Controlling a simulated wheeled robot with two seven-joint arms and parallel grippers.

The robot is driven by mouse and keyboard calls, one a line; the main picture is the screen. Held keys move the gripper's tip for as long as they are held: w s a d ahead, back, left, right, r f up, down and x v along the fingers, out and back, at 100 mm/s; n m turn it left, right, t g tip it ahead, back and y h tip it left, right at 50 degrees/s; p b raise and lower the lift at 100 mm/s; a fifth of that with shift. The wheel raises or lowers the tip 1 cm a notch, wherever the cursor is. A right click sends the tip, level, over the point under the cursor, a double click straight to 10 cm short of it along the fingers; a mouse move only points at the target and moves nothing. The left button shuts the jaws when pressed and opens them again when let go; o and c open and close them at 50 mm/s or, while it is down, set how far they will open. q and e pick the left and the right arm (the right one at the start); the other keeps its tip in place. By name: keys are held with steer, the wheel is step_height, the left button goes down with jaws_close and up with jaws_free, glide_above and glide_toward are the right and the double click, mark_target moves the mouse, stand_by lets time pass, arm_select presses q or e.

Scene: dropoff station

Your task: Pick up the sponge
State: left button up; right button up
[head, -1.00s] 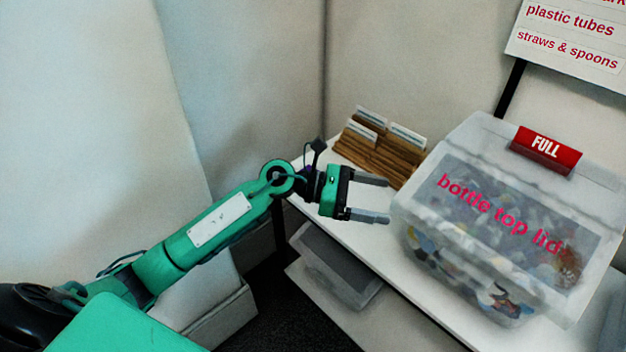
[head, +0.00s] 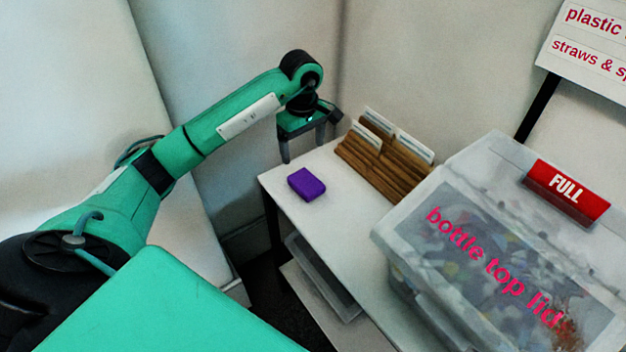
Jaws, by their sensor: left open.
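The sponge (head: 307,184) is a small purple block lying flat on the white table, near its left end. My left gripper (head: 303,152) is above and behind the sponge in the picture, with its fingers pointing down. It is open and empty, and apart from the sponge. My right gripper is not in the picture.
A wooden card holder (head: 385,160) with white cards stands just right of the sponge. A large clear box (head: 480,300) marked "bottle top lid", with a red FULL label (head: 566,193), fills the right. The white table (head: 330,222) is bare around the sponge. A wall stands behind.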

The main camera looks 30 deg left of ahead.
arm_select(q)
glide_above(305, 180)
steer(key=f, duration=0.7)
steer(key=shift+s+p, duration=0.25)
steer(key=shift+p, duration=0.1)
steer(key=shift+d+f, duration=0.1)
steer(key=shift+f, duration=0.4)
steer(key=f, duration=0.1)
steer(key=f+p, duration=0.1)
steer(key=f, duration=0.2)
steer(key=shift+w+f, duration=0.2)
steer(key=shift+w, duration=0.05)
steer(key=shift+a, duration=0.2)
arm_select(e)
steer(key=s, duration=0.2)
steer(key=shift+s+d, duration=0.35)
arm_select(q)
steer(key=shift+c, duration=0.3)
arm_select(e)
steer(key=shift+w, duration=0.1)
arm_select(q)
steer(key=c, duration=1)
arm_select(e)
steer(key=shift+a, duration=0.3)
